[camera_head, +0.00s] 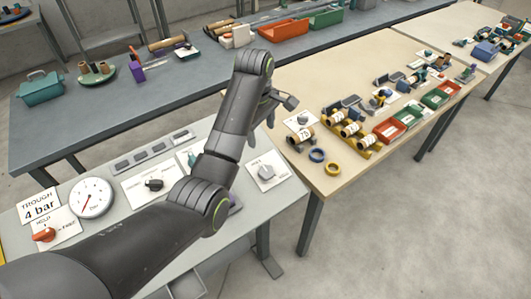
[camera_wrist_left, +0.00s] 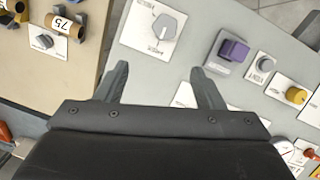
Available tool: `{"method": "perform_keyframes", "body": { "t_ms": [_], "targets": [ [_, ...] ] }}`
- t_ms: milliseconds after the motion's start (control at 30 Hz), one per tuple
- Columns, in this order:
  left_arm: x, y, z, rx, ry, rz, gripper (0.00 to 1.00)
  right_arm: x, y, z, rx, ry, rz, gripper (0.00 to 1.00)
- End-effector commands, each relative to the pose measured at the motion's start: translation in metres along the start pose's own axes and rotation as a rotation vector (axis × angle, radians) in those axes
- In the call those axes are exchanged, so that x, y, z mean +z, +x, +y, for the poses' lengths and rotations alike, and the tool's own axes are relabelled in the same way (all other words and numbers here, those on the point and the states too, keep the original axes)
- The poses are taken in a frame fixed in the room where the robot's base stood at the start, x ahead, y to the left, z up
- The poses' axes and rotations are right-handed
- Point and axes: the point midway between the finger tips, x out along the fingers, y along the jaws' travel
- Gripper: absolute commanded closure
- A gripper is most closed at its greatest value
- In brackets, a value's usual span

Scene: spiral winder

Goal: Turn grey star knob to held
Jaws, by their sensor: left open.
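A grey, many-sided knob (camera_head: 266,172) sits on a white labelled plate at the right end of the light grey panel. In the left wrist view the knob (camera_wrist_left: 165,26) is ahead of the fingers, with printed words around it too small to read surely. My left gripper (camera_wrist_left: 162,82) is open, with nothing between its fingers. It is apart from the knob. In the head view my left gripper (camera_head: 272,108) is partly hidden by its own arm, above the gap between panel and wooden table. My right gripper is not in view.
The panel also holds a black knob (camera_head: 154,184), a pressure dial (camera_head: 91,197) and an orange knob (camera_head: 44,235). A purple block (camera_wrist_left: 233,50) and a yellow knob (camera_wrist_left: 296,95) show right of the fingers. The wooden table (camera_head: 345,75) carries spools and trays.

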Motion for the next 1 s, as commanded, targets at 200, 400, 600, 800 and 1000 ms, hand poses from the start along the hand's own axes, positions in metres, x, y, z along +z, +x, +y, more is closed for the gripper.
{"method": "perform_keyframes", "body": {
  "t_ms": [200,400,600,800,1000],
  "targets": [
    [0.002,0.012,0.001,-0.002,-0.002,0.000,0.38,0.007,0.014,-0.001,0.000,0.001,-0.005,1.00],
    [0.001,0.033,0.001,-0.001,-0.001,0.001,0.38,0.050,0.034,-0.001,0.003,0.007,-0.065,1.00],
    [0.002,0.069,0.000,-0.006,-0.003,-0.002,0.38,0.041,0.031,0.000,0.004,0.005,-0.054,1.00],
    [0.002,0.113,0.000,-0.005,-0.001,-0.002,0.38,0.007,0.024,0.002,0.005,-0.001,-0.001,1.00],
    [0.001,0.149,0.000,-0.004,-0.001,-0.001,0.38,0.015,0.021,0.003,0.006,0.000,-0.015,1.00]
  ]
}}
